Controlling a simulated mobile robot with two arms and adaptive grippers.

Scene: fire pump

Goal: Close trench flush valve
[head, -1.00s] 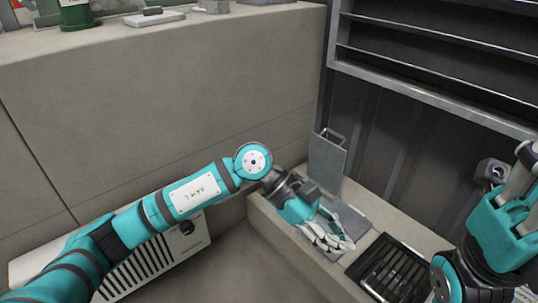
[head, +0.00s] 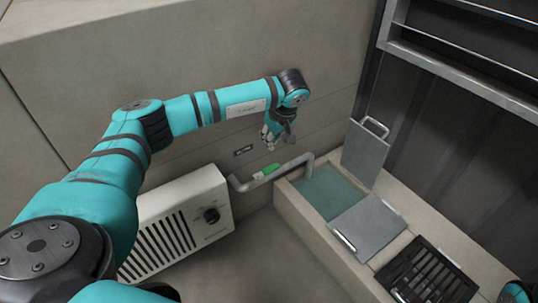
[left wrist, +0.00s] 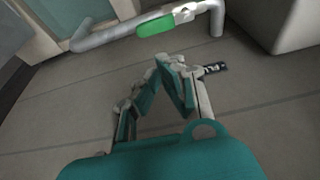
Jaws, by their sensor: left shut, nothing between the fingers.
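The flush valve is a grey bent pipe (head: 292,169) low at the wall, with a green lever handle (head: 266,171) lying along it. The pipe's right end goes down into the open trench (head: 330,188), which holds greenish water. In the left wrist view the green handle (left wrist: 155,26) and the pipe (left wrist: 105,37) show at the top. My left gripper (head: 268,141) is shut and empty, a little above the handle and apart from it in the head view. Its fingertips also show in the left wrist view (left wrist: 168,68). My right gripper is out of view.
A white vented box (head: 180,222) with a black knob stands left of the pipe. A small dark label (head: 243,151) is on the wall. One cover plate (head: 365,151) stands upright; another (head: 369,226) lies flat beside a black grate (head: 425,274).

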